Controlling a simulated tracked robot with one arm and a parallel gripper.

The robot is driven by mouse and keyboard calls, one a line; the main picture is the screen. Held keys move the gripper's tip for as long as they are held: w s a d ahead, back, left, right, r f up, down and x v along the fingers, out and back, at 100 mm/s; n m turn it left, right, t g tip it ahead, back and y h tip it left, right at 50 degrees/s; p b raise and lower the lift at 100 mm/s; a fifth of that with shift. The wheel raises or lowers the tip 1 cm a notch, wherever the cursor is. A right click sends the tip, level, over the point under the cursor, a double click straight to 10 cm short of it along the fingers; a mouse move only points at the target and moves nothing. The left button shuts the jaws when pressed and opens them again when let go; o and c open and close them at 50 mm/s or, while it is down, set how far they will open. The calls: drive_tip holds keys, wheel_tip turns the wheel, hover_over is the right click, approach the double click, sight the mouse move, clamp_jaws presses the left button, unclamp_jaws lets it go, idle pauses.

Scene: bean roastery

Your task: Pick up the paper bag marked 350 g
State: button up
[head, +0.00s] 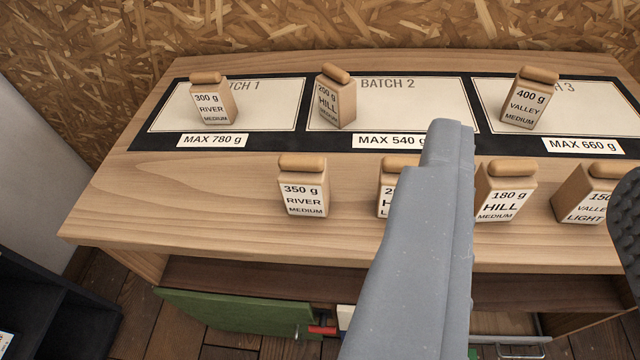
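The paper bag marked 350 g, RIVER, MEDIUM (303,188) stands upright on the bare wood of the counter, below the batch mat. Its brown top is rolled shut and its white label faces me. My gripper (540,150) shows as a grey finger rising from the bottom centre and a dark ridged pad at the right edge. A wide gap lies between them, with nothing held in it. Both are to the right of the 350 g bag. The grey finger partly hides the bag beside it, whose label begins with 2.
On the black-framed mat (140,138) stand bags marked 300 g (213,101), 200 g (337,100) and 400 g (528,100). A 180 g bag (505,193) and a cut-off bag (585,195) stand right in the front row. Counter left of the 350 g bag is clear.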

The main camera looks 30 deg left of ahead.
sight(300, 179)
drive_tip(key=o, duration=0.6)
drive_tip(key=shift+w+a, duration=0.1)
drive_tip(key=o, duration=0.6)
drive_tip(key=shift+n+y, duration=0.3)
drive_tip(key=shift+y, duration=0.2)
drive_tip(key=w+a+f+p, duration=0.1)
drive_tip(key=w, duration=0.1)
drive_tip(key=w+a+f+p, duration=0.1)
drive_tip(key=shift+w+a+f+p, duration=0.3)
drive_tip(key=shift+w+a+f, duration=0.05)
drive_tip(key=shift+w, duration=0.05)
drive_tip(key=shift+c, duration=0.2)
drive_tip(key=w+a+f+n+g+y+p, duration=0.1)
drive_tip(key=w+a+f+p, duration=0.2)
drive_tip(key=a+f+p, duration=0.55)
drive_tip(key=w+a+f+n+g+y+p, duration=0.15)
drive_tip(key=w+a+f, duration=0.3)
drive_tip(key=f, duration=0.95)
drive_tip(key=x, duration=0.4)
drive_tip(key=b+x, duration=0.1)
drive_tip(key=x, duration=0.2)
drive_tip(key=shift+a, duration=0.35)
drive_tip(key=shift+b+x, duration=0.8)
drive_tip(key=shift+x, duration=1.95)
drive_tip(key=shift+w+f, duration=0.1)
